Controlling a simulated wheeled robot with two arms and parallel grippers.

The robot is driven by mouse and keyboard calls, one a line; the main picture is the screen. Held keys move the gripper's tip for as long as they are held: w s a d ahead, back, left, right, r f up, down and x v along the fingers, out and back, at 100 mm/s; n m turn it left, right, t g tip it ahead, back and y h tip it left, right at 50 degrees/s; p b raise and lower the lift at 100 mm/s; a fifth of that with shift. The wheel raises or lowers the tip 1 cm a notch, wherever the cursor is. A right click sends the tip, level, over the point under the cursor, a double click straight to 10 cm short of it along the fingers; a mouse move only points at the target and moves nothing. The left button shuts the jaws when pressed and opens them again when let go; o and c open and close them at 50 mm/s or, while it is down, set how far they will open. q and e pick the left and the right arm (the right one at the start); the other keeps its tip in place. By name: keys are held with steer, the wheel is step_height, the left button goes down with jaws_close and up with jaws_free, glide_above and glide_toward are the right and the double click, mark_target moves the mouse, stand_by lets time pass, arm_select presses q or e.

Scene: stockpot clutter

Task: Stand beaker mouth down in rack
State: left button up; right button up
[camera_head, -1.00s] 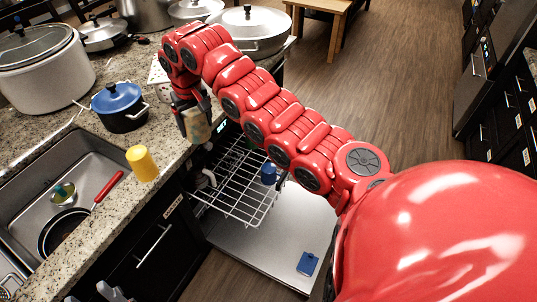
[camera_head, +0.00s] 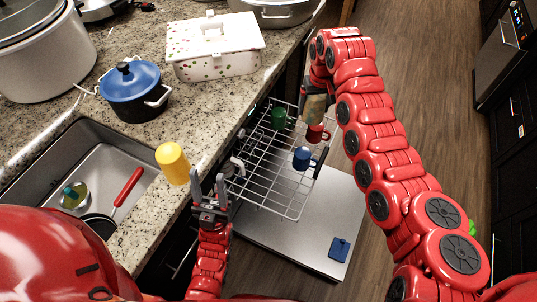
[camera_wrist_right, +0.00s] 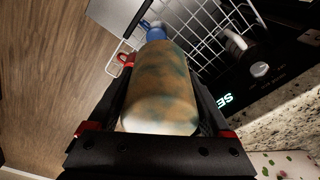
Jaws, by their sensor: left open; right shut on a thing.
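A mottled tan and green beaker (camera_head: 314,107) is in my right gripper (camera_head: 318,92), held over the far right part of the wire rack (camera_head: 262,185). It fills the space between the fingers in the right wrist view (camera_wrist_right: 162,90). Its mouth is not clearly visible, so I cannot tell which way it faces. The rack is pulled out over the open dishwasher door. A green cup (camera_head: 278,118), a red mug (camera_head: 316,134) and a blue mug (camera_head: 302,158) are in it. My left gripper (camera_head: 209,185) is open and empty, between the counter edge and the rack.
A yellow cup (camera_head: 173,163) stands at the counter edge beside my left gripper. A white spotted box (camera_head: 215,50) and a blue-lidded pot (camera_head: 130,90) are on the counter. A blue item (camera_head: 339,249) lies on the door (camera_head: 310,225). The rack's near part looks clear.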

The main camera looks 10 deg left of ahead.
steer(key=s+a+f+n+b, duration=0.1)
steer(key=s+f, duration=0.2)
steer(key=f, duration=0.7)
steer(key=s+a+f+n+b, duration=0.2)
steer(key=s+f, duration=0.1)
steer(key=f, duration=0.8)
steer(key=s+a+f+n+b, duration=0.1)
steer(key=s+f, duration=0.3)
steer(key=f, duration=0.6)
steer(key=shift+s+a+f+b, duration=0.1)
steer(key=shift+a+f+b, duration=0.25)
steer(key=shift+a, duration=0.3)
steer(key=shift+f, duration=2.15)
